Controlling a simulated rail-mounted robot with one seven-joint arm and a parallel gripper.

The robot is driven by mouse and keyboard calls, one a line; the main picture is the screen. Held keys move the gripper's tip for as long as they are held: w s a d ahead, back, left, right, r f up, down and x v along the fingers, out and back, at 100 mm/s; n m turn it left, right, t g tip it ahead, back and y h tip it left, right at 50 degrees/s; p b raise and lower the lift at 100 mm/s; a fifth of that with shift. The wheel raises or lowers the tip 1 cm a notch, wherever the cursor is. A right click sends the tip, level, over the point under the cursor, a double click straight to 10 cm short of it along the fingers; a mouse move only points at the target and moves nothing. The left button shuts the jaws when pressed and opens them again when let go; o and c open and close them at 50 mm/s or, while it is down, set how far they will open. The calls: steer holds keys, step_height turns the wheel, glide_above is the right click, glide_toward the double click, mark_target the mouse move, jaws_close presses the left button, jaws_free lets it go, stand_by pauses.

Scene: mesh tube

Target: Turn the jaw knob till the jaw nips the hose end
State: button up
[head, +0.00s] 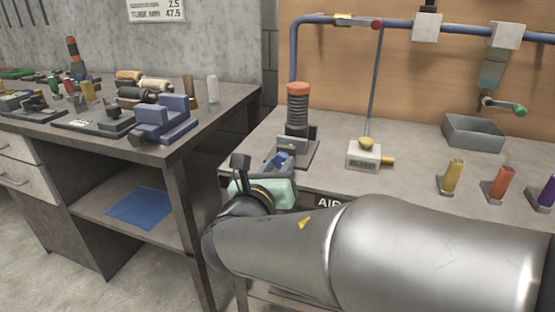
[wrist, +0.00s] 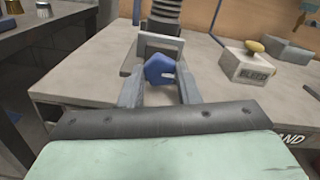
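The blue lobed jaw knob (wrist: 160,70) sits in front of a grey jaw bracket (wrist: 160,44) in the wrist view. The knob also shows small in the head view (head: 281,160). The dark ribbed hose (wrist: 166,14) stands upright behind the bracket; in the head view the hose (head: 297,114) has an orange top. Where the jaw meets the hose end is hidden.
A white block with a yellow knob (head: 364,155) stands to the right on the bench. A grey bin (head: 473,132) and coloured cylinders (head: 501,184) are further right. A blue pipe (head: 400,24) runs above. A cluttered second bench (head: 225,97) stands left.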

steer(key=m+b, duration=0.4)
steer(key=b, duration=0.1)
steer(key=shift+f+m, duration=0.25)
steer(key=shift+m, duration=0.05)
steer(key=m+b, duration=0.3)
steer(key=shift+r+b, duration=0.1)
steer(key=shift+b, duration=0.25)
steer(key=shift+r+m+b, duration=0.1)
steer(key=shift+m+b, duration=0.35)
steer(key=shift+m, duration=0.25)
steer(key=o, duration=1)
